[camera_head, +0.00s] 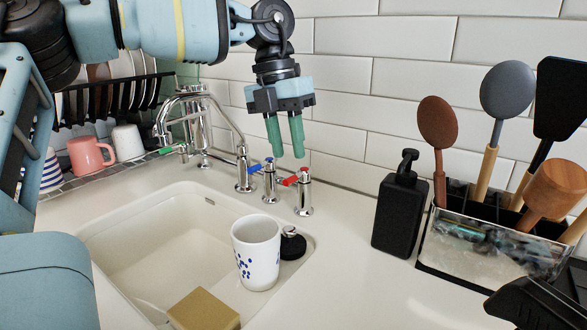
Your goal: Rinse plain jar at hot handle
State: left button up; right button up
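A plain white cup-shaped jar (127,142) stands at the back left, beside a pink mug (88,155). A white cup with blue spots (256,250) stands upright at the right side of the sink (150,245). The hot handle, a red lever (291,180) on a chrome valve, is behind the sink, right of a blue-lever valve (268,178). My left gripper (288,157) points down with its green fingers slightly apart and nothing between them. In the picture it appears just above the two valves; its depth is unclear.
Chrome taps (203,120) stand behind the sink. A sponge (203,310) and a black stopper-like object (292,243) are near the spotted cup. A black soap dispenser (399,210) and a utensil holder (490,250) stand at right. The counter between valves and dispenser is clear.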

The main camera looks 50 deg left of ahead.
aim_at(299, 178)
pick_arm(q)
jog(key=shift+w+d+f+b, duration=0.1)
jog(key=shift+d+f+b, duration=0.05)
jog(key=shift+f, duration=0.6)
jog(key=shift+d+f+b, duration=0.15)
jog(key=shift+f+b, duration=0.05)
jog(key=shift+f, duration=0.5)
jog(key=shift+w+d+f+b, duration=0.1)
jog(key=shift+d+f+b, duration=0.05)
jog(key=shift+f, duration=0.6)
grip_shut()
